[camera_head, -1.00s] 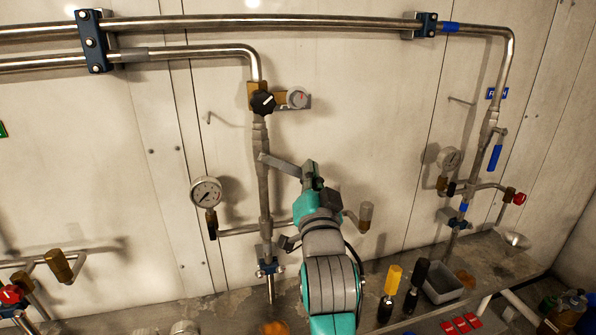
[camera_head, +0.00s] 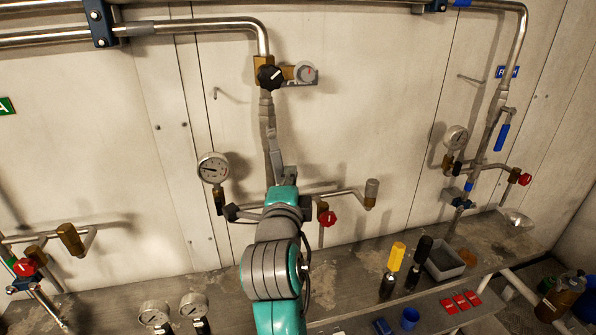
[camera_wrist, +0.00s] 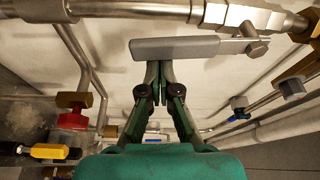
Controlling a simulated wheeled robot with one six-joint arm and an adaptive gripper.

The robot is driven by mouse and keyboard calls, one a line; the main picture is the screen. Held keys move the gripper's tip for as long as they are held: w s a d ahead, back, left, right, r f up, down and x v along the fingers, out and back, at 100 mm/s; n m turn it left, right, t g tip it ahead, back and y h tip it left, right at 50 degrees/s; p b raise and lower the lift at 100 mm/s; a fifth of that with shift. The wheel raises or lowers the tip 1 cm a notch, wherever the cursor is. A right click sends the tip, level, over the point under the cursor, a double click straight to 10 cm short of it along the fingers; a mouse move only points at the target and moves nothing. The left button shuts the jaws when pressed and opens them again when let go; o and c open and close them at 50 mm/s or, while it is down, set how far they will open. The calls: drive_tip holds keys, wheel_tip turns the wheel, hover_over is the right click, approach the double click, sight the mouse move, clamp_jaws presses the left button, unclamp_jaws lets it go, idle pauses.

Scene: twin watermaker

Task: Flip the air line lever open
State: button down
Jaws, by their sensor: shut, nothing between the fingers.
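The air line lever (camera_head: 274,146) is a grey handle on the vertical middle pipe (camera_head: 266,112). It now lies close to the line of that pipe. In the wrist view the lever (camera_wrist: 175,47) runs nearly parallel to the pipe (camera_wrist: 150,8), with its pivot at the right. My gripper (camera_wrist: 158,66) is shut and empty. Its fingertips are at the lever's side, near the free end, and seem to touch it. In the head view my gripper (camera_head: 284,172) covers the lower pipe and part of the lever end.
A black knob (camera_head: 270,77) sits above on the same pipe. A pressure gauge (camera_head: 213,168) is at left and a red knob (camera_head: 328,218) at right of my arm. A blue-handled lever (camera_head: 501,137) is on the right pipe. Yellow (camera_head: 398,256) and black (camera_head: 423,250) handles stand on the bench.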

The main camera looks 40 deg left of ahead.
drive_tip(key=shift+s+a+f, duration=0.15)
drive_tip(key=shift+s+a, duration=0.3)
drive_tip(key=shift+s, duration=0.15)
idle(0.3)
drive_tip(key=w+d, duration=0.3)
drive_tip(key=v, duration=0.9)
drive_tip(key=shift+s+d, duration=0.15)
drive_tip(key=shift+s, duration=0.15)
